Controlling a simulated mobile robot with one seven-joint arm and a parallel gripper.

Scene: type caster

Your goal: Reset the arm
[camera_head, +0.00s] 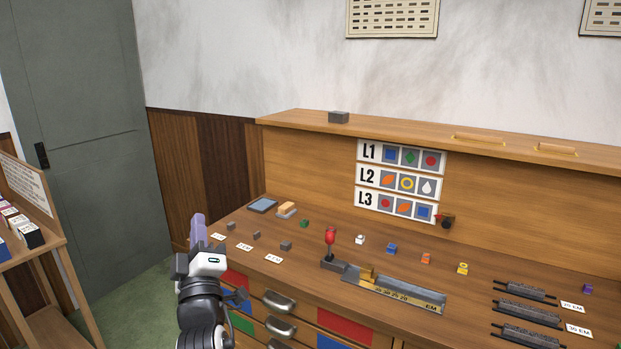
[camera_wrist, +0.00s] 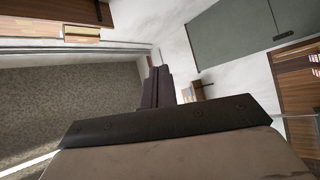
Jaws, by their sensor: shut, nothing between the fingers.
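My gripper (camera_head: 198,228) points upward at the lower left of the head view, in front of the workbench's left end. Its purple-grey fingers are together with nothing between them. My arm below it is dark and bent, in front of the bench drawers. In the wrist view the dark fingers (camera_wrist: 157,88) are shut in the middle, and the room appears tilted behind them. The gripper appears apart from the bench things.
The wooden workbench (camera_head: 235,235) carries small coloured type blocks, a red-knobbed lever (camera_head: 329,240), a composing stick (camera_head: 400,290) and dark racks (camera_head: 525,291). Label cards L1 to L3 (camera_head: 398,183) are on its back panel. A side stand (camera_head: 30,215) is left. A green door (camera_head: 75,130) is behind.

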